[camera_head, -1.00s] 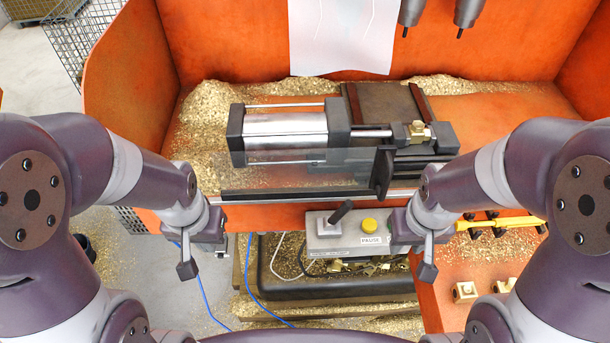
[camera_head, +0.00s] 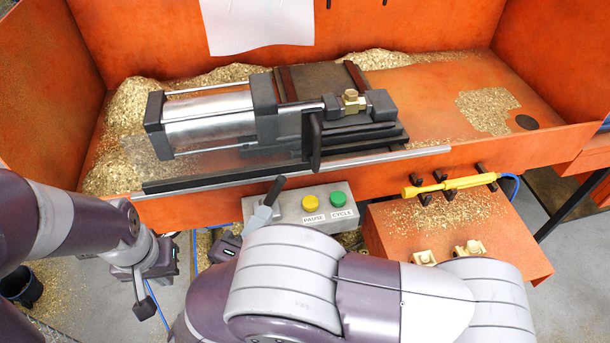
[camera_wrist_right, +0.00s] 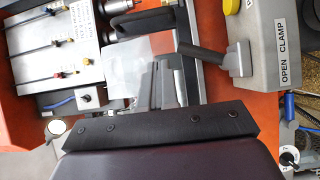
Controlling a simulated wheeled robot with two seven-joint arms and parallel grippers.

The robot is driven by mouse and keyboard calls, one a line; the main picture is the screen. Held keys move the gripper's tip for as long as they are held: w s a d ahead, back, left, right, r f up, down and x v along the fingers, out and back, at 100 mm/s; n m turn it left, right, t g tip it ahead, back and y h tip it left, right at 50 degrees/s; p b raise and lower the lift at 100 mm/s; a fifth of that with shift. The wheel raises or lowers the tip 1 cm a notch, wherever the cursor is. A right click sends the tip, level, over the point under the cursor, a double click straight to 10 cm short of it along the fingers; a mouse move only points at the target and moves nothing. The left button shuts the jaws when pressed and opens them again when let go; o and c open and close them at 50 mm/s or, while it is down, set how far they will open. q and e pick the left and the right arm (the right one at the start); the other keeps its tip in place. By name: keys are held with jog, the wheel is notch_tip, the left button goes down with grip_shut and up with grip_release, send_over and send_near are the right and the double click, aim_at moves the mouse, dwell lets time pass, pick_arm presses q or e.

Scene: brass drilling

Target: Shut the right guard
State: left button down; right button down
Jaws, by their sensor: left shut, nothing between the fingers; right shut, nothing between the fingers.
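The guard is a clear panel (camera_head: 225,150) in front of the silver cylinder, with an upright dark handle (camera_head: 312,140) at its right end. It stands on the front rail, left of the brass part (camera_head: 351,103). The right wrist view shows a dark handle (camera_wrist_right: 145,24) and a clear sheet (camera_wrist_right: 125,75). My left gripper (camera_head: 144,300) is shut and empty, low at the left in front of the tray. My right gripper (camera_head: 227,247) is shut, left of the control box and apart from the guard handle; my right arm partly hides it.
The control box (camera_head: 310,213) has a black lever (camera_head: 273,190) and yellow and green buttons. The lever also shows in the right wrist view (camera_wrist_right: 200,54). A yellow tool (camera_head: 450,185) hangs on the front wall. Two brass blocks (camera_head: 468,248) sit on the lower shelf.

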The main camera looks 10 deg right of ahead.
aim_at(284, 181)
jog(key=p+x, duration=0.1)
jog(key=x, duration=0.9)
jog(key=shift+d+p, duration=0.1)
jog(key=shift+p, duration=0.2)
jog(key=d, duration=0.3)
jog(key=shift+w+d+p, duration=0.25)
jog(key=shift+d+p, duration=0.1)
jog(key=shift+p, duration=0.05)
